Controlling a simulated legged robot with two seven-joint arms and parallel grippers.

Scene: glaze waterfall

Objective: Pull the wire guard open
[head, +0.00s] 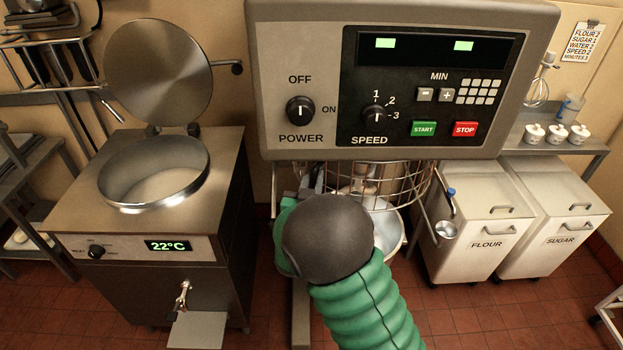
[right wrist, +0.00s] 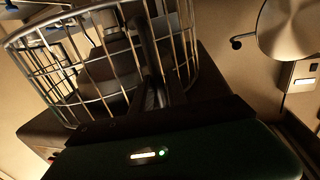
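The wire guard (head: 408,186) is a cage of thin metal bars under the mixer head, around the top of the mixer bowl (head: 388,232). My right gripper (head: 312,178) is at the guard's left side, just below the mixer head. My dark wrist and green arm hide part of the guard and bowl. In the right wrist view the guard (right wrist: 88,62) fills the upper left, and the dark fingers (right wrist: 160,92) reach up to its bars. It is too dark to tell whether they are closed on a bar. My left gripper is out of view.
The mixer's control panel (head: 400,85) overhangs the guard. A steel kettle (head: 150,175) with its lid raised stands left. Flour (head: 480,215) and sugar (head: 555,215) bins stand right. Red tiled floor shows between them.

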